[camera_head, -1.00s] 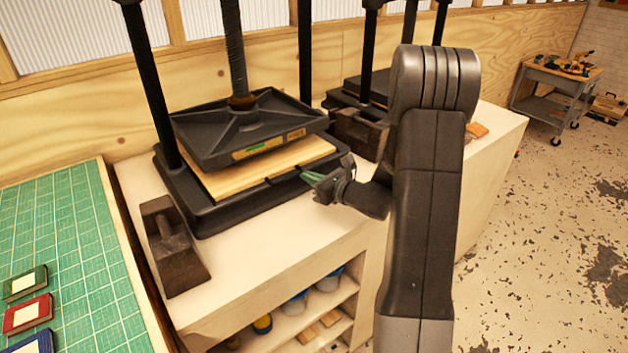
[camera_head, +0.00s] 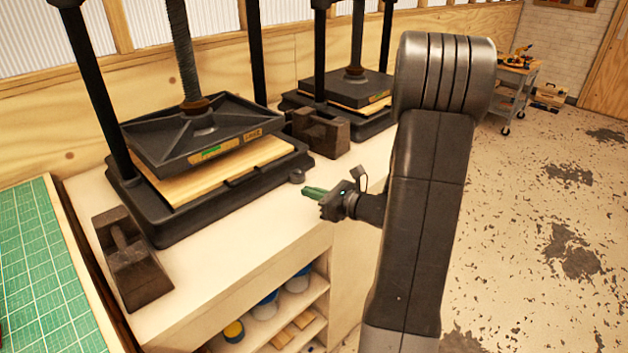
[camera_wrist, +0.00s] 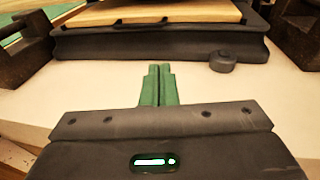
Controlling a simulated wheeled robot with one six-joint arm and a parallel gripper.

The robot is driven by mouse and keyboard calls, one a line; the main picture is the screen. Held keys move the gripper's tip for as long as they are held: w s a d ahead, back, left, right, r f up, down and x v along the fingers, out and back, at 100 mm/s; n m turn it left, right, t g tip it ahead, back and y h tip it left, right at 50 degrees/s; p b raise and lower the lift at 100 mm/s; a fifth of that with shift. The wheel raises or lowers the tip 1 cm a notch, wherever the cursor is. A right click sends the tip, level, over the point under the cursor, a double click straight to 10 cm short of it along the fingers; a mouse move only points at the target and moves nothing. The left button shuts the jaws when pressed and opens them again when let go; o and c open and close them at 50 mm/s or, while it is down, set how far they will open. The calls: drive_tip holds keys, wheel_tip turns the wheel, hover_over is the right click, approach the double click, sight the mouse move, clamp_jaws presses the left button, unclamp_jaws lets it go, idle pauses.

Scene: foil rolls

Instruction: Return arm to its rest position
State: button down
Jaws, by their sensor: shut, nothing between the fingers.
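My gripper (camera_head: 314,193) is at the end of my dark arm, in front of the near press, above the front part of the pale bench top. Its green fingers are together with nothing between them. In the wrist view, the shut green fingers (camera_wrist: 158,84) point toward the press base, with a strip of bare bench between them and it. My arm link stands large at the right of centre in the head view and hides part of the bench.
The near press (camera_head: 192,140) holds a wooden board (camera_head: 215,172). A second press (camera_head: 345,90) stands behind. Dark weights (camera_head: 130,258) (camera_head: 321,132) sit on the bench (camera_head: 215,270). A green cutting mat (camera_head: 45,270) lies left. The floor at right is clear; a cart (camera_head: 508,95) stands far back.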

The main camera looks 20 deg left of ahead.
idle(0.4)
drive_tip(key=x, duration=0.4)
drive_tip(key=p+x, duration=0.1)
drive_tip(key=x, duration=0.3)
drive_tip(key=r+p+x, duration=0.1)
drive_tip(key=x, duration=0.4)
drive_tip(key=shift+a+r, duration=0.1)
drive_tip(key=shift+w+a+r+p, duration=0.1)
drive_tip(key=shift+a+r+p, duration=0.05)
drive_tip(key=shift+a+p, duration=0.2)
drive_tip(key=shift+d, duration=0.1)
